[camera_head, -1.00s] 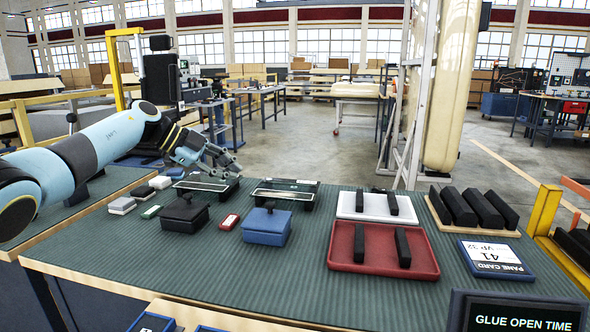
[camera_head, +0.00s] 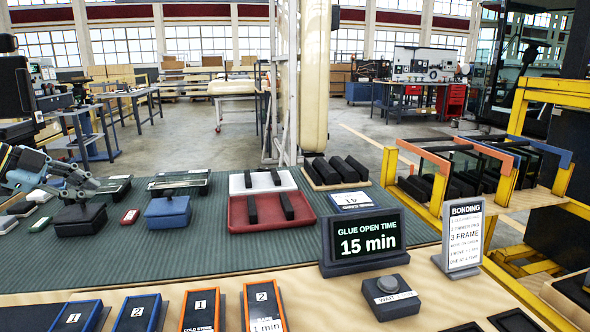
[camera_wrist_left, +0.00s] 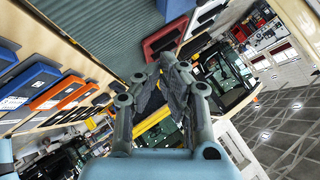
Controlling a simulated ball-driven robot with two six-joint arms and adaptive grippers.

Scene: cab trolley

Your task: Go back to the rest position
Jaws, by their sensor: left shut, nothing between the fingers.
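My left gripper (camera_head: 92,184) shows at the left edge of the head view, with its arm mostly out of the picture. It is above the green ribbed table mat (camera_head: 270,240), over the area of the black lidded box (camera_head: 80,218). In the left wrist view the fingers of my left gripper (camera_wrist_left: 166,68) come together at the tips with nothing held. My right gripper is in neither view.
A blue lidded box (camera_head: 168,211), a red tray (camera_head: 240,220) and a white tray (camera_head: 284,180) stand on the mat. A glue timer display (camera_head: 365,240) reads 15 min. A bonding sign (camera_head: 463,235) and yellow rack (camera_head: 440,190) stand at right.

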